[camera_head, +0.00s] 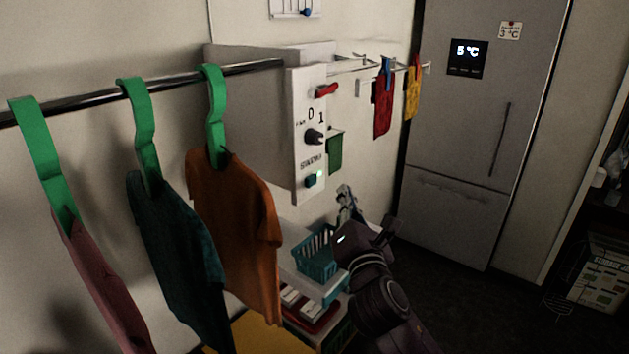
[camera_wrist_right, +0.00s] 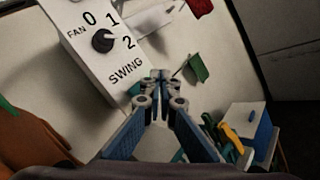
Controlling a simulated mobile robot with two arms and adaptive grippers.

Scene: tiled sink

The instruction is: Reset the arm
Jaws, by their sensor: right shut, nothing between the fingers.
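My right arm (camera_head: 383,300) comes in from the lower right of the head view and reaches up toward the wall. My right gripper (camera_head: 346,196) is small and dark there, below and right of the white control box. In the right wrist view the fingers of my right gripper (camera_wrist_right: 159,76) come together at the tips, shut and empty. They are apart from the control box, whose dark knob (camera_wrist_right: 103,40) sits near the marks FAN, 0, 1, 2 and SWING. My left gripper shows in neither view.
The white control box (camera_head: 309,120) carries a red switch (camera_head: 326,90) and a green-lit button (camera_head: 311,180). Shirts hang from a rail (camera_head: 100,96) at left. A teal basket (camera_head: 314,262) sits below the box. A fridge (camera_head: 470,130) stands behind; dark floor (camera_head: 500,310) is open at right.

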